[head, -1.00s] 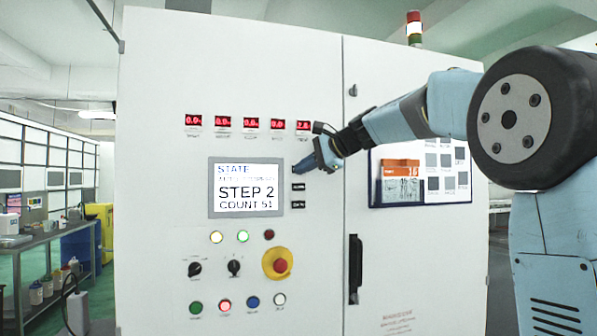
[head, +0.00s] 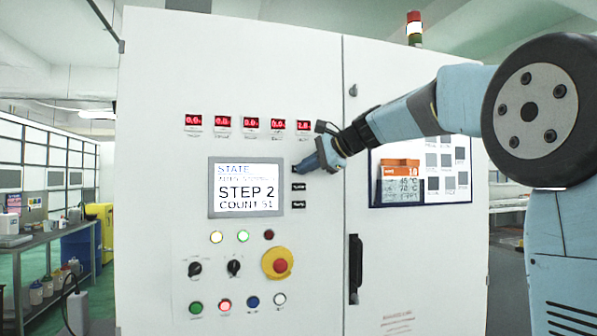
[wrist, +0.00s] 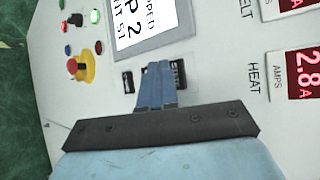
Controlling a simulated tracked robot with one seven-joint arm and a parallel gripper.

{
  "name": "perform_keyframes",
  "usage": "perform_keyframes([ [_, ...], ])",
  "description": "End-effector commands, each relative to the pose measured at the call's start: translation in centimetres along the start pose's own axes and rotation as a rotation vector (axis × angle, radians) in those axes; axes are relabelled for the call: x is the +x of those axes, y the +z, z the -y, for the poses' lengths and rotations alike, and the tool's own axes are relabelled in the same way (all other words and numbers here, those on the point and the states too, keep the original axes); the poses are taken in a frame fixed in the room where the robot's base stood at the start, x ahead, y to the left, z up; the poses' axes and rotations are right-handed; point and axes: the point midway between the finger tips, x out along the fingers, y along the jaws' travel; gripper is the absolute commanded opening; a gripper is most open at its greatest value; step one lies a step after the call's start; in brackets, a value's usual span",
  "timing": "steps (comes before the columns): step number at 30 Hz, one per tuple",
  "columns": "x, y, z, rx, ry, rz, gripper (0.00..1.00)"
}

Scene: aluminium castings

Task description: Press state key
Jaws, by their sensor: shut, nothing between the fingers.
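The white control cabinet (head: 160,120) faces me. Its display (head: 246,188) reads STATE, STEP 2 and COUNT 51. A column of small black keys runs along the display's right side; the lower two, a middle key (head: 299,186) and a bottom key (head: 299,204), show clearly. My gripper (head: 298,169) is shut and empty, its tip at the top key beside the display. In the wrist view my gripper (wrist: 158,70) covers part of the top key (wrist: 178,72), labelled with letters starting ST. Whether the tip touches the key I cannot tell.
Red readouts (head: 250,124) sit above the display. Lamps, two black knobs, a red emergency stop (head: 279,265) on a yellow base and push buttons lie below. A black door handle (head: 355,268) and a notice board (head: 420,175) are to the right.

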Motion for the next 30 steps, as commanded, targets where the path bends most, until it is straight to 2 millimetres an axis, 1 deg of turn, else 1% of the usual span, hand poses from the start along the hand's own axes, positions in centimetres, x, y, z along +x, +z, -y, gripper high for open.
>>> perform_keyframes([
  [18, -3.2, 2.3, -2.3, 0.0, -0.001, 0.0, 0.0],
  [30, -3.4, 2.5, -2.5, 0.0, 0.0, 0.0, 0.0],
])
